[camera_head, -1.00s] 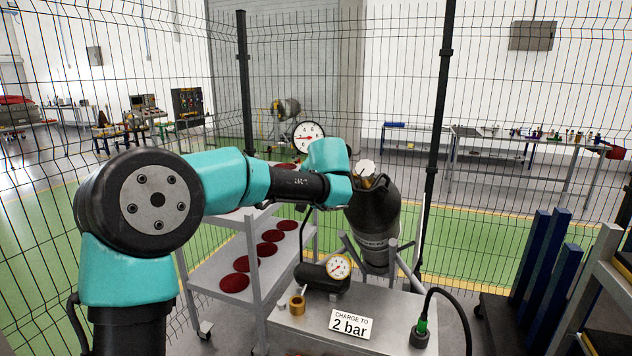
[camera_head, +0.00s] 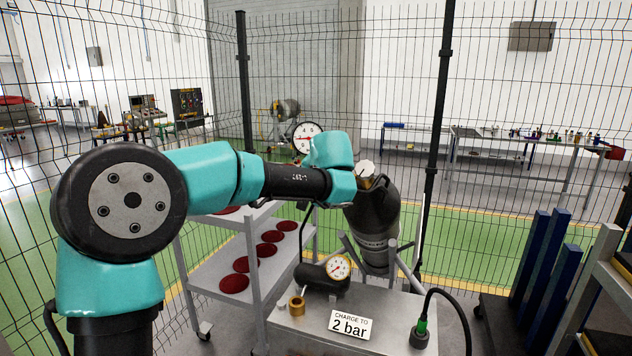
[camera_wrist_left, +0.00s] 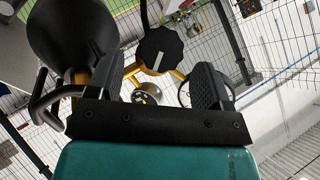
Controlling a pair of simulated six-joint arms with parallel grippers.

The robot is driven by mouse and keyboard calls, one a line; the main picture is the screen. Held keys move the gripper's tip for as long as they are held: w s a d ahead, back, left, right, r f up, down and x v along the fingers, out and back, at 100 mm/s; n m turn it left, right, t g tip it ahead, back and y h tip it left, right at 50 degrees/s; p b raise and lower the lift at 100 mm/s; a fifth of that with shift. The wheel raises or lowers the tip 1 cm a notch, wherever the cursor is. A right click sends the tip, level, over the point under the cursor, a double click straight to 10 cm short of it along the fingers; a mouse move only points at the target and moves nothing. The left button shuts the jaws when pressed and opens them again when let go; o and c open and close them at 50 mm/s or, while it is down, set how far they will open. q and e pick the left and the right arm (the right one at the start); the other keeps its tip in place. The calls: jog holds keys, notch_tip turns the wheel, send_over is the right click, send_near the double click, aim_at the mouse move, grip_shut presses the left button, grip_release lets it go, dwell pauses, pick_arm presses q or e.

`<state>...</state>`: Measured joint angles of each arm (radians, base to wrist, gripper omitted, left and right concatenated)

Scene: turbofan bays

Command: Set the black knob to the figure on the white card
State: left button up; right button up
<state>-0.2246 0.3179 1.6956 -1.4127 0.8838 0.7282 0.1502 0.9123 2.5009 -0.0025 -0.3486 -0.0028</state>
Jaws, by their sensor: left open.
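The black knob (camera_wrist_left: 160,50), with a lobed rim and a white pointer line, shows in the left wrist view. My left gripper (camera_wrist_left: 158,82) is open there, one dark finger on each side of the picture, with the knob beyond and between the fingertips, apparently not touched. In the head view my teal wrist hides the knob and the fingers. The white card (camera_head: 350,324) lies on the cart top and reads "CHARGE TO 2 bar". A large round gauge (camera_head: 307,137) stands behind my wrist, its red needle pointing left. My right gripper is out of view.
A dark bottle (camera_head: 374,222) stands in a cradle right of my wrist; it also shows in the left wrist view (camera_wrist_left: 70,35). A small gauge (camera_head: 339,267), a brass ring (camera_head: 297,305) and a hose fitting (camera_head: 420,333) are on the cart (camera_head: 385,312). Mesh fencing stands behind.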

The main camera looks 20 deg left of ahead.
pick_arm(q)
jog(key=v, duration=1.3)
jog(key=shift+s+d+r, duration=0.2)
jog(key=shift+s+r, duration=0.05)
jog(key=d+f+m+g+h, duration=0.1)
jog(key=d+f+g+h, duration=0.15)
jog(key=f, duration=1.65)
jog(key=d+f+m+g+h, duration=0.2)
jog(key=f+g+h, duration=0.2)
jog(key=f, duration=1.5)
jog(key=s+f+n+g+h, duration=0.1)
jog(key=s+f+h, duration=0.1)
jog(key=s+f, duration=0.5)
jog(key=s+f+n+g+h, duration=0.1)
jog(key=s+f+n, duration=0.15)
jog(key=f, duration=0.85)
jog(key=s+a+f+n, duration=0.2)
jog(key=s+f+n, duration=0.1)
jog(key=s+f, duration=0.9)
jog(key=s, duration=0.3)
jog(key=shift+s+a, duration=0.15)
jog(key=shift+a, duration=0.05)
jog(key=shift+f+n+h, duration=0.1)
jog(key=shift+n+h, duration=0.15)
